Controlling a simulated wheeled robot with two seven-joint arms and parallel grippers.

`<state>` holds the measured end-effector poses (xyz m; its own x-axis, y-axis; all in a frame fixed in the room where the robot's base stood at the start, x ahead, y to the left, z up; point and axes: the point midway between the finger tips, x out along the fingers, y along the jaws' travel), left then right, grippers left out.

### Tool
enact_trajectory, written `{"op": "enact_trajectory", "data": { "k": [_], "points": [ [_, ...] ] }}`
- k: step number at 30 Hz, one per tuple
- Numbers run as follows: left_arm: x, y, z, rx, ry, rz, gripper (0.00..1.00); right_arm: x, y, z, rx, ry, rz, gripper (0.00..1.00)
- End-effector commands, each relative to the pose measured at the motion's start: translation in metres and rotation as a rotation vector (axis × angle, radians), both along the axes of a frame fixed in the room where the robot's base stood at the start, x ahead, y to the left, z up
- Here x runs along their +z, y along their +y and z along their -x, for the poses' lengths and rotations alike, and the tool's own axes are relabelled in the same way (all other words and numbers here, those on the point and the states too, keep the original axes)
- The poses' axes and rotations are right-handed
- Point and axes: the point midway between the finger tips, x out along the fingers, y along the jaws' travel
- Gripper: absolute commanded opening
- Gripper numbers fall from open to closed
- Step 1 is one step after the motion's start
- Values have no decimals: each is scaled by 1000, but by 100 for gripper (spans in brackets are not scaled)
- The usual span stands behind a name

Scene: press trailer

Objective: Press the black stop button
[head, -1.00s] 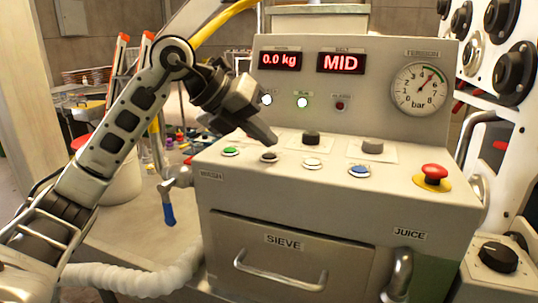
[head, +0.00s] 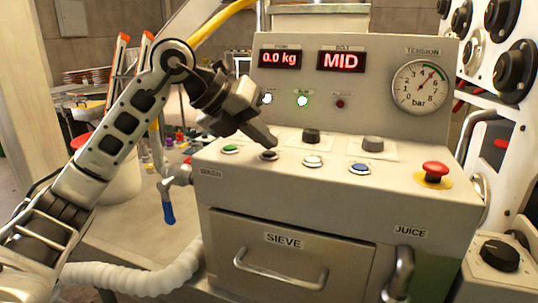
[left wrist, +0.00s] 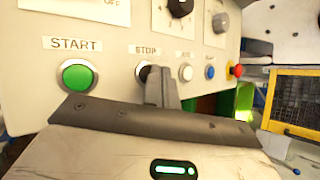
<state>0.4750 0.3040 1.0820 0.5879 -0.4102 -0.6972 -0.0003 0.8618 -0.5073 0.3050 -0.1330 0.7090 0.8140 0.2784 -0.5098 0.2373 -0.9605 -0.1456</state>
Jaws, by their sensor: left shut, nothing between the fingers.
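The black stop button (head: 268,156) sits in the button row on the press's sloped panel, between the green start button (head: 230,150) and a white button (head: 312,161). My left gripper (head: 272,142) is shut and empty, its fingertips just above and slightly right of the black button in the head view. In the left wrist view the black stop button (left wrist: 142,72) shows under the STOP label, partly hidden by my fingers (left wrist: 162,78). Whether the fingertips touch it I cannot tell. The green start button (left wrist: 77,76) is to its left. My right gripper is not in view.
A blue button (head: 360,168) and a red emergency button (head: 434,170) on a yellow base lie further right. Two knobs (head: 311,136) (head: 373,144) stand behind the row. The display panel (head: 342,62) rises behind, reading 0.0 kg and MID. A tap with a blue handle (head: 169,208) is at left.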

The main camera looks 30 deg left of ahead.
Motion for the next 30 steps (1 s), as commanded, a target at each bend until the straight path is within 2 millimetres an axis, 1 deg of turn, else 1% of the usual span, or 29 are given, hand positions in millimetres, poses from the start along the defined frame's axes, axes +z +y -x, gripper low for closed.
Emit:
{"op": "enact_trajectory", "data": {
  "k": [11,30],
  "points": [
    [0,0,0,-1,0,-1,0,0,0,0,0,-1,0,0],
    [-9,0,0,-1,0,-1,0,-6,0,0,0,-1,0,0]
  ]
}}
